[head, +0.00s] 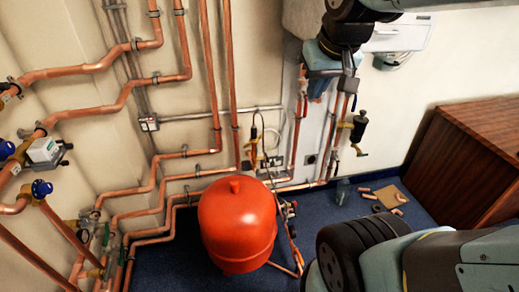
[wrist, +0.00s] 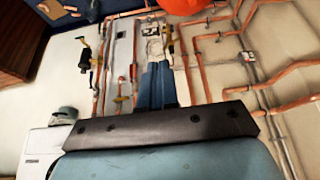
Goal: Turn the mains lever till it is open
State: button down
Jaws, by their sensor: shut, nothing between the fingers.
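My gripper (wrist: 156,85) points down the wall in the wrist view, its blue fingers shut together with nothing between them. In the head view my gripper (head: 317,92) hangs at the top, in front of the wall pipes. A brass fitting with a dark upright part (head: 253,142) sits low on the wall, left of the gripper. A yellow fitting (wrist: 168,42) shows just beyond the fingertips in the wrist view. A black cylinder with a brass tap (head: 359,130) is to the right; it also shows in the wrist view (wrist: 85,55). I cannot tell which part is the mains lever.
A red tank (head: 237,225) stands on the blue floor. Copper pipes (head: 130,100) line the left wall, with blue-capped valves (head: 41,188). A brown cabinet (head: 470,155) is at the right. Loose copper pieces lie on a board (head: 395,197).

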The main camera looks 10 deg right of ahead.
jog(key=w+f, duration=0.2)
jog(key=w, duration=0.7)
jog(key=w+f, duration=0.2)
jog(key=w, duration=0.6)
jog(key=g, duration=0.2)
send_over(266, 159)
jog(key=s, duration=0.4)
notch_tip(266, 159, down, 41)
jog(key=x, duration=0.9)
jog(key=s+x, duration=0.1)
jog(key=x, duration=0.3)
jog(key=shift+w+d+f, duration=0.15)
jog(key=shift+d+f, duration=0.05)
jog(key=shift+f, duration=0.95)
jog(key=shift+a, duration=0.15)
